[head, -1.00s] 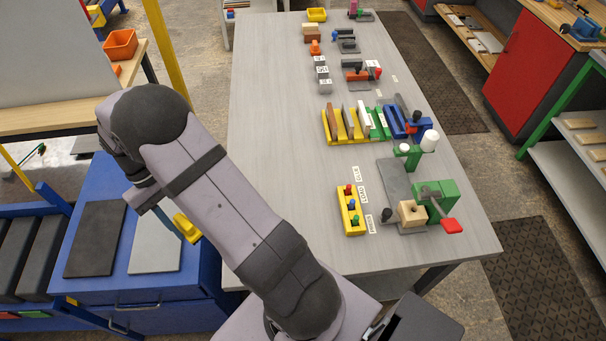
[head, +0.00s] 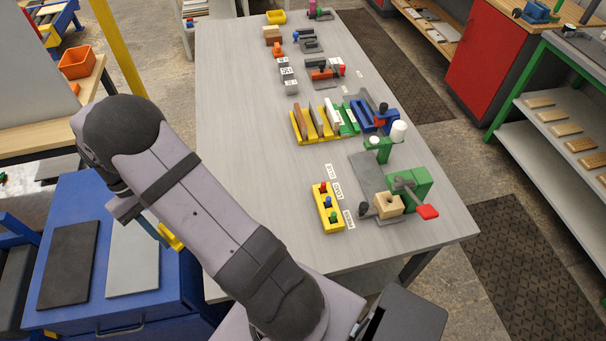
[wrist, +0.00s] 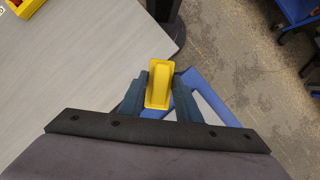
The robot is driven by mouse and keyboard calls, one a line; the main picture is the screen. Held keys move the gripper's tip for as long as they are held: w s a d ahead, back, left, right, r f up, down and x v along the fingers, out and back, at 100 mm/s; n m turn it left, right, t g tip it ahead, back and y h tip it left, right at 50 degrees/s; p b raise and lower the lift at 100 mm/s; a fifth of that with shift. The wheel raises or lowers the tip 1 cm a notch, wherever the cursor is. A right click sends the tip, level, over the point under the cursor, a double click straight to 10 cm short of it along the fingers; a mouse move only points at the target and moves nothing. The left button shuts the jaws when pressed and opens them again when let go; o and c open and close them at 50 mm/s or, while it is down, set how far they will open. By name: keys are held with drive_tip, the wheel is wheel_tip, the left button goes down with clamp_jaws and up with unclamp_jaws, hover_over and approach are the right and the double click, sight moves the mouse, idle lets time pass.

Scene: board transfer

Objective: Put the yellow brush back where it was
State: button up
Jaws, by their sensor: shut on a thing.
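The yellow brush (wrist: 158,86) is in my gripper (wrist: 160,76). In the wrist view a dark blue-grey finger presses it from each side. Its bristles cannot be made out. In the head view only a small yellow part of the brush (head: 170,236) shows beside my arm, near the right edge of the blue cabinet (head: 180,205); my arm hides the rest of it and most of the gripper. In the wrist view the brush appears above the gap between the table edge and the floor.
A dark plate (head: 68,263) and a light grey plate (head: 133,258) lie on the cabinet top. The long grey table (head: 240,130) holds a yellow peg block (head: 328,207), a slotted yellow rack (head: 304,128) and a green vise (head: 410,188). The table's left side is clear.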

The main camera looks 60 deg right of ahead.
drive_tip(key=s+d+f+m+y+b, duration=0.1)
drive_tip(key=s+d+f+m+b, duration=0.1)
drive_tip(key=d, duration=0.8)
drive_tip(key=s+d+f+m+y+b, duration=0.1)
drive_tip(key=s+d+f+m+b, duration=0.2)
drive_tip(key=d, duration=0.7)
drive_tip(key=s+d+f+m+t+b, duration=0.1)
drive_tip(key=s+d+f+b, duration=0.4)
drive_tip(key=d, duration=0.5)
drive_tip(key=shift+s+d+m+y, duration=0.3)
drive_tip(key=shift+d+m+y, duration=0.1)
drive_tip(key=shift+m, duration=0.5)
drive_tip(key=s+d+r+n+h, duration=0.1)
drive_tip(key=d+r+n+h, duration=0.2)
drive_tip(key=d+n, duration=0.5)
drive_tip(key=s+d+r+n+h, duration=0.2)
drive_tip(key=d+r+n+h, duration=0.1)
drive_tip(key=d+n, duration=0.5)
drive_tip(key=shift+n+b, duration=0.35)
drive_tip(key=shift+n, duration=0.55)
drive_tip(key=shift+f+p, duration=1.1)
drive_tip(key=shift+f, duration=3.95)
drive_tip(key=shift+f, duration=0.15)
